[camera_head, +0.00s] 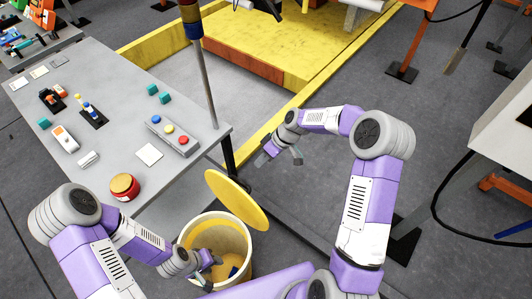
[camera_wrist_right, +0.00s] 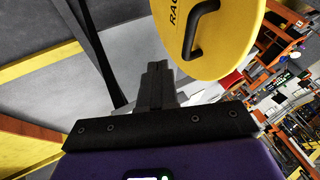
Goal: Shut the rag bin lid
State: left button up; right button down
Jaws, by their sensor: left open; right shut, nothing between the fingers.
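The rag bin (camera_head: 247,262) is a cream, round bin in front of the table. Its yellow round lid (camera_head: 236,200) stands tilted open, hinged at the bin's far side. In the right wrist view the lid (camera_wrist_right: 232,45) shows its lettered face and a black handle (camera_wrist_right: 196,32). My right gripper (camera_head: 296,156) is shut and empty, beyond and to the right of the lid; its fingers (camera_wrist_right: 157,72) appear apart from the lid. My left gripper (camera_head: 212,270) is open at the near left part of the bin's mouth. Whether it touches the rim is unclear.
A grey table (camera_head: 120,88) at left carries a red and yellow round container (camera_head: 124,186), a button box (camera_head: 172,135) and small parts. A pole (camera_head: 207,75) rises at its corner. A yellow frame (camera_head: 290,104) lies behind.

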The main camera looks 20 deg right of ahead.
pick_arm(q)
jog(key=shift+w, duration=0.15)
pick_arm(e)
jog(key=s+a+f, duration=0.1)
jog(key=a+f, duration=0.3)
jog(key=a, duration=0.1)
jog(key=shift+s+a, duration=0.2)
jog(key=shift+s, duration=0.15)
